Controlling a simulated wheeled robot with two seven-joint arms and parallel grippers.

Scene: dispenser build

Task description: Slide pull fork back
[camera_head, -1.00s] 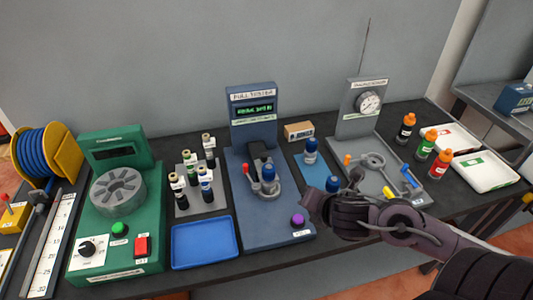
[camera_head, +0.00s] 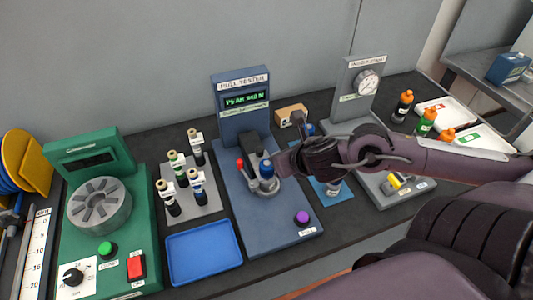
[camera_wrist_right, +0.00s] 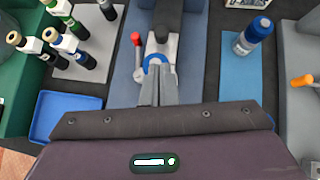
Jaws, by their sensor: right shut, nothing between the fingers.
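The blue pull tester (camera_head: 240,130) stands in the middle of the bench, its green display (camera_head: 245,100) lit. A dark sliding block (camera_head: 252,143), seemingly the pull fork, sits on its bed; it also shows in the right wrist view (camera_wrist_right: 163,36). A blue-capped piece (camera_head: 266,169) stands in the grey holder in front of it. A red-tipped lever (camera_head: 240,163) is at the holder's left. My right gripper (camera_head: 283,163) is shut and empty, close to the right of the blue piece. In the right wrist view its fingertips (camera_wrist_right: 157,82) overlap the blue piece; contact is unclear.
A purple button (camera_head: 302,218) is on the tester's front. A blue tray (camera_head: 204,252) and a rack of several bottles (camera_head: 188,205) stand left. A blue mat (camera_wrist_right: 247,75) with a blue-capped bottle (camera_wrist_right: 254,36) lies right. My right arm covers part of the gauge stand (camera_head: 352,105).

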